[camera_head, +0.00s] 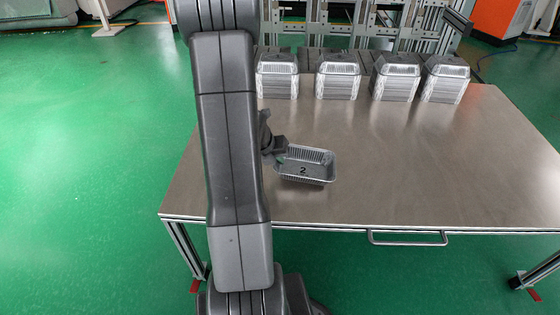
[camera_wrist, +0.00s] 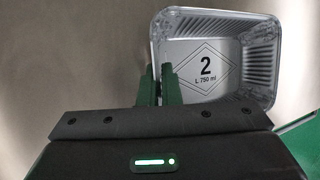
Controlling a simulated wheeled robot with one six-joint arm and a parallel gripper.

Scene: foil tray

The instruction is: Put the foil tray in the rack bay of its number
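The foil tray (camera_head: 318,180) is a shiny open container with ribbed walls. It shows a printed "2" in the head view, and the wrist view shows its floor with a "2" in a diamond above "L 750 ml" on the tray (camera_wrist: 207,88). My gripper (camera_head: 279,150) is at the tray's left side. In the wrist view the green fingers of my gripper (camera_wrist: 160,85) stand close together, one on each side of the tray's left wall, shut on it. I cannot tell whether the tray's bottom touches the table.
Several tray stacks (camera_head: 338,82) stand in a row of rack bays along the back edge of the steel table (camera_head: 430,165); their bay numbers are not readable. The table between the tray and the stacks is clear. My arm hides the table's left part.

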